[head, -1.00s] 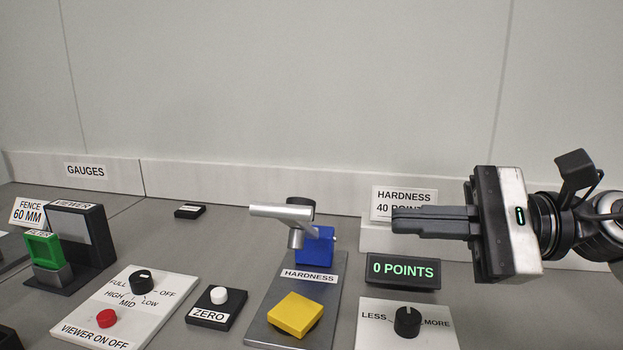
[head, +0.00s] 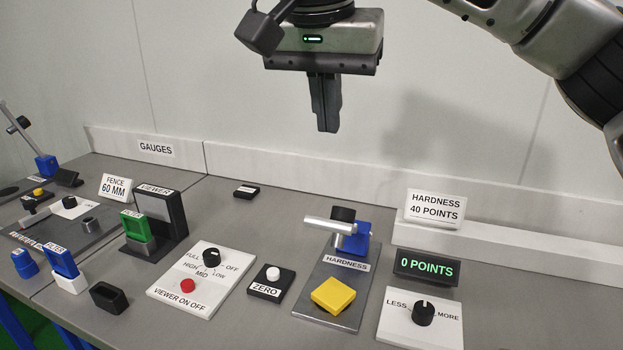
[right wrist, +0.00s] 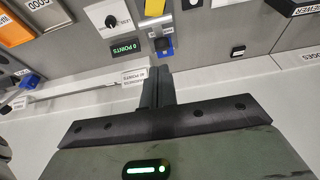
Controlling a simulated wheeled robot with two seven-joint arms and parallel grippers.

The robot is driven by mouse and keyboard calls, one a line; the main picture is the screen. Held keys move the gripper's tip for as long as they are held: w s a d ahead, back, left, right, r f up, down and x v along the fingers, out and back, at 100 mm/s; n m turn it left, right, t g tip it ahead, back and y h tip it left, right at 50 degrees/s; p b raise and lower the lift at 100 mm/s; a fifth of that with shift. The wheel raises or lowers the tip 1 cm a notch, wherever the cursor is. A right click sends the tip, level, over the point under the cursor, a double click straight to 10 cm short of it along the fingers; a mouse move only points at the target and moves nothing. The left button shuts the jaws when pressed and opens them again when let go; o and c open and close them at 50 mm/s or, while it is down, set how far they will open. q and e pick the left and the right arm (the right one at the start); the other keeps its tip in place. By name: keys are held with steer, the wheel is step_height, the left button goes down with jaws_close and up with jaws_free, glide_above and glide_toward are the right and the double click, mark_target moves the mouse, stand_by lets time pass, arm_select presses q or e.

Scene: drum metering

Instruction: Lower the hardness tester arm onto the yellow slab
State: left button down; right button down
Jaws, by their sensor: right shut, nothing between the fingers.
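The hardness tester stands on a grey plate (head: 312,298) labelled HARDNESS. Its silver arm (head: 325,224) is raised and points left from a blue post (head: 357,240) with a black knob. The yellow slab (head: 333,295) lies on the plate in front of and below the arm, apart from it. My right gripper (head: 327,128) points down, shut and empty, high above and behind the tester. In the right wrist view its fingers (right wrist: 155,85) are together, with the yellow slab (right wrist: 155,6) at the top edge. My left gripper is not in view.
A display (head: 426,268) reads 0 POINTS, with a LESS/MORE knob (head: 423,312) in front of it. A HARDNESS 40 POINTS sign (head: 435,208) stands behind. Left of the tester are a ZERO button (head: 273,274) and the viewer panel (head: 172,298). The air around the right gripper is clear.

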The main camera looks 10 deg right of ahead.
glide_above(328, 221)
steer(key=w+d, duration=0.1)
steer(key=f, duration=0.9)
steer(key=shift+w+d, duration=0.1)
steer(key=shift+w, duration=0.1)
steer(key=shift+s+a+f, duration=0.15)
steer(key=shift+s+f, duration=0.05)
steer(key=shift+f, duration=0.4)
steer(key=shift+s+a+f, duration=0.15)
steer(key=shift+f, duration=0.4)
steer(key=shift+s+a+f, duration=0.2)
steer(key=shift+s+f, duration=0.1)
steer(key=shift+f, duration=0.45)
